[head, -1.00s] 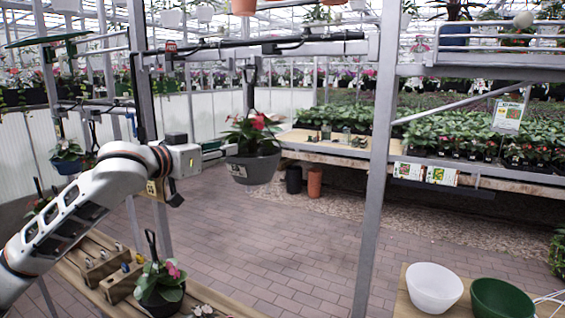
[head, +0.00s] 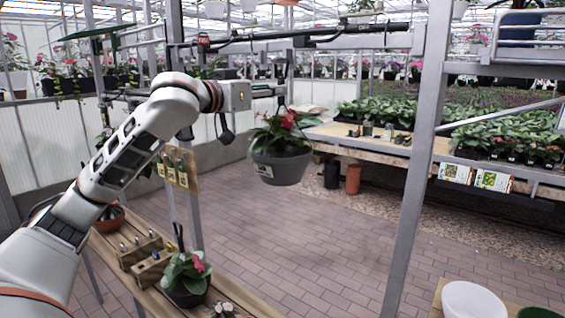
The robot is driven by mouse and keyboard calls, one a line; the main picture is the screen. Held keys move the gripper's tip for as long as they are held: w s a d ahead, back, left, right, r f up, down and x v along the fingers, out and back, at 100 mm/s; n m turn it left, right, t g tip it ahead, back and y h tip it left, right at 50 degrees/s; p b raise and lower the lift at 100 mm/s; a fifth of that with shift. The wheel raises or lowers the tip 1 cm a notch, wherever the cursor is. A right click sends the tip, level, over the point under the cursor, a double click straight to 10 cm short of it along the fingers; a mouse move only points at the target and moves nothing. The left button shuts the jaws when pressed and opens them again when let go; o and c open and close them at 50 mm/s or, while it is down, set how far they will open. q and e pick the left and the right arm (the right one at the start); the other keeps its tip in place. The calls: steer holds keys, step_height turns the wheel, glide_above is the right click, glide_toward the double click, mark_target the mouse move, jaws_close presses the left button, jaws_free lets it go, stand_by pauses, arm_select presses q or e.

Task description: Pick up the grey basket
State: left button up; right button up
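The grey basket (head: 282,167) hangs upright in the middle of the head view, with red flowers and green leaves. Its dark hanger rises above the plant toward the rail. My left gripper (head: 272,92) reaches in from the left at the height of the hanger, above the basket's rim. Its fingers are thin and small here and overlap the hanger in the picture. I cannot tell whether they touch it or are closed around it. My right gripper is not in view.
A metal post (head: 414,170) stands right of the basket. A wooden table (head: 107,250) at lower left holds a potted plant (head: 186,278) and small tools. A white bowl (head: 472,301) sits at lower right. The brick floor below the basket is clear.

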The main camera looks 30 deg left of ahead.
arm_select(q)
steer(key=w, duration=0.3)
steer(key=w+p, duration=0.1)
steer(key=w, duration=0.1)
steer(key=shift+d+f, duration=0.2)
steer(key=shift+d, duration=0.05)
jaws_close()
steer(key=shift+r, duration=0.15)
